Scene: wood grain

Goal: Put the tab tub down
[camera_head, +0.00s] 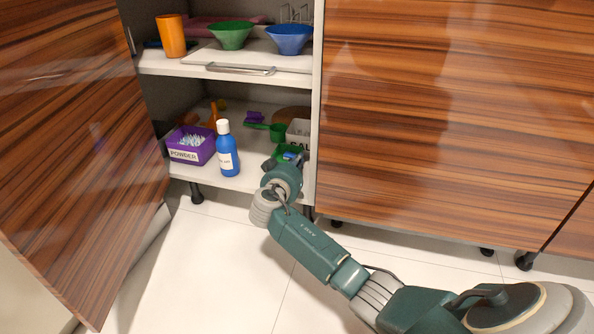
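A small green tub (284,150) with blue pieces in it is at the front right of the cabinet's lower shelf (245,181). I take it for the tab tub; no label on it is readable. My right gripper (285,163) is at the tub, with its dark fingers on either side. The wrist hides the tub's lower part, so I cannot tell whether the fingers press on it or whether it rests on the shelf. My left gripper is not in view.
A blue bottle (227,155) and a purple POWDER box (190,148) stand left of the tub. A white labelled box (298,131) is behind it. Green (231,36) and blue (289,39) bowls and an orange cup (171,36) are above. The open door (75,140) bounds the left.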

